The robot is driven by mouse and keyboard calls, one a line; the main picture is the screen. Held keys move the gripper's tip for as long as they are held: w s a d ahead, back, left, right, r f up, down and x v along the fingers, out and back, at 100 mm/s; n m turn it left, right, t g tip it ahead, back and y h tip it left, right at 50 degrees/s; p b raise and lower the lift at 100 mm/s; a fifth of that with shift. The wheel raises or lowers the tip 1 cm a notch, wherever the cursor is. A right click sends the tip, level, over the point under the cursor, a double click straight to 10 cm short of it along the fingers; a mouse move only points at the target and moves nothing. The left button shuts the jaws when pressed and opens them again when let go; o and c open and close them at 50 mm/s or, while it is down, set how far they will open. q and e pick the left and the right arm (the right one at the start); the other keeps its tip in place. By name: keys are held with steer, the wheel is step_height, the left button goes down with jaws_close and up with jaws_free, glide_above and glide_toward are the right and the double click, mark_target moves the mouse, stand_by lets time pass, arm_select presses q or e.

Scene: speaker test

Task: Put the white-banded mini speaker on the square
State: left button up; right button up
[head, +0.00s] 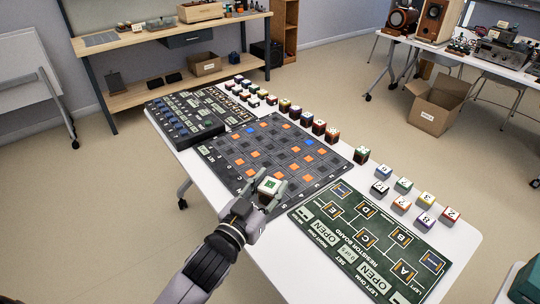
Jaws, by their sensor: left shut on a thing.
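My left gripper (265,197) is shut on a small cube (270,185) with a pale top and a green mark. It looks like the white-banded mini speaker, but the fingers hide much of its sides. Gripper and cube are over the near edge of the dark grid board (215,152); I cannot tell the height above it. The board carries orange squares (251,173) and a few blue squares (309,142). Which one is the task's square I cannot tell. My right gripper is not in view.
Several dark mini speakers (319,127) line the board's far edge, with another (362,154) at its right corner. Several numbered cubes (403,186) stand right of it. A green resistor board (375,235) lies at the near right; a dark button panel (180,125) lies left.

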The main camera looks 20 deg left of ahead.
arm_select(q)
steer(key=w+r, duration=0.1)
steer(key=w, duration=0.1)
steer(key=shift+w+a+r, duration=0.3)
steer(key=shift+a+r, duration=0.05)
steer(key=shift+a, duration=0.05)
steer(key=b, duration=0.2)
glide_above(271, 233)
step_height(271, 233, down, 15)
step_height(271, 233, down, 5)
steer(key=shift+w+r+b, duration=0.1)
steer(key=shift+b, duration=0.25)
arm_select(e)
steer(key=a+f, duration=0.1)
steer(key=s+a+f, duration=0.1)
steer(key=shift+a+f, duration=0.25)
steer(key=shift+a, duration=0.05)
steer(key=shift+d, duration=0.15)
arm_select(q)
steer(key=shift+f, duration=0.2)
steer(key=o, duration=1.2)
steer(key=shift+r, duration=0.1)
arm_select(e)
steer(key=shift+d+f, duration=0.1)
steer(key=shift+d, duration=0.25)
